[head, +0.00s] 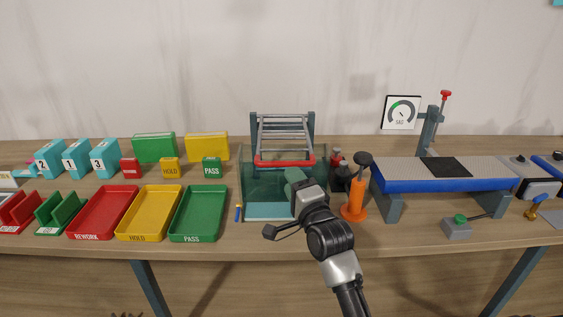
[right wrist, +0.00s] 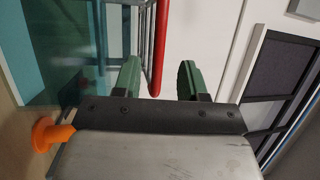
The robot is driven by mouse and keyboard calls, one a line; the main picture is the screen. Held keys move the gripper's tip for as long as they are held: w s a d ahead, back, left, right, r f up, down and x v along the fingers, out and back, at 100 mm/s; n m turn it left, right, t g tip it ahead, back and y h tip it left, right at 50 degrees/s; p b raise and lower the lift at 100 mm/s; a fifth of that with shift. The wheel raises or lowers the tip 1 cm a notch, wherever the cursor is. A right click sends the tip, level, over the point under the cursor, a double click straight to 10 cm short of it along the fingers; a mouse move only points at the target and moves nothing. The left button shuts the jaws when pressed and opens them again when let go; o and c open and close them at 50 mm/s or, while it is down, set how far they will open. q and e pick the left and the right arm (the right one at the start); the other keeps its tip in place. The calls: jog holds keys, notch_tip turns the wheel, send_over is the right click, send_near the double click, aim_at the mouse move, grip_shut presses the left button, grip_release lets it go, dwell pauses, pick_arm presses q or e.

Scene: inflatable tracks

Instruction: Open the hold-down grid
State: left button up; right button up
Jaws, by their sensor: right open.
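The hold-down grid (head: 284,135) is a frame of grey bars between two dark posts, with a red handle bar (head: 285,162) along its lower, near edge. It sits over the back of a clear greenish tank (head: 262,190). My right gripper (head: 293,177) is in front of the red bar, over the tank's right part. In the right wrist view, the green fingers (right wrist: 160,78) are apart, and the red bar (right wrist: 160,45) runs into the gap between them. I cannot tell whether either finger touches it. My left gripper is not in view.
An orange pump (head: 354,199) and red-capped bottles stand close to the tank's right. Red, yellow and green (head: 198,213) trays lie to the left. A small blue-handled tool (head: 239,212) lies by the tank's left front corner.

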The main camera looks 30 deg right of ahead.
aim_at(281, 164)
jog(key=p+x, duration=0.1)
jog(key=x, duration=0.6)
jog(key=shift+w, duration=0.1)
grip_shut()
